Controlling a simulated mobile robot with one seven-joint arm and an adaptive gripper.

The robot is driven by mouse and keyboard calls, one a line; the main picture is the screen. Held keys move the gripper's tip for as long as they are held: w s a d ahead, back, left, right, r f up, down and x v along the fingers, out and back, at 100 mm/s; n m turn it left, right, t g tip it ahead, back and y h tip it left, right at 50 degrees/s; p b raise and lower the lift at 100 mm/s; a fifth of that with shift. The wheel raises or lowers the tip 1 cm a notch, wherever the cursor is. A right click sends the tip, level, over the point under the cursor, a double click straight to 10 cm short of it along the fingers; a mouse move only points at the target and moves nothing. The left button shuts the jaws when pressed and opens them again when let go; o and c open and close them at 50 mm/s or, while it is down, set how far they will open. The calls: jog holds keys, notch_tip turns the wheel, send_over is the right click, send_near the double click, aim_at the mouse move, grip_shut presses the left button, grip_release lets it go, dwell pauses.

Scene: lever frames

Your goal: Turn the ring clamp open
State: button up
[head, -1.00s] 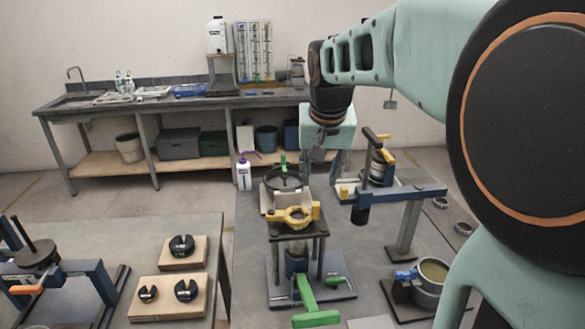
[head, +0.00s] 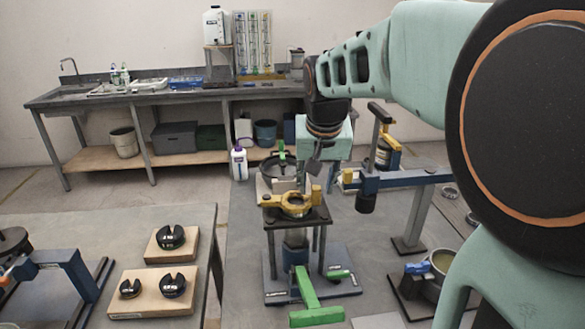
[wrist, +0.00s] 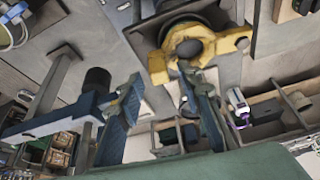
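The yellow ring clamp (head: 296,204) sits on top of a small dark stand on the bench, with yellow lugs at both sides. In the wrist view the ring clamp (wrist: 157,66) shows at the top, with its round opening facing the camera. My gripper (head: 312,168) is just above and behind the ring in the head view, pointing down. In the wrist view my gripper (wrist: 160,88) has its two blue-padded fingers apart with nothing held between them. The right finger's tip appears close to the ring; I cannot tell if it touches.
A green handle (head: 306,290) sticks out at the stand's front. A blue arm on a post (head: 405,179) stands close right, with a metal pot (head: 440,268) nearer. A black round pan (head: 282,165) and a white bottle (head: 238,164) are behind. Wooden blocks (head: 150,290) lie left.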

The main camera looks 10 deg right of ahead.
grip_shut()
dwell(0.3)
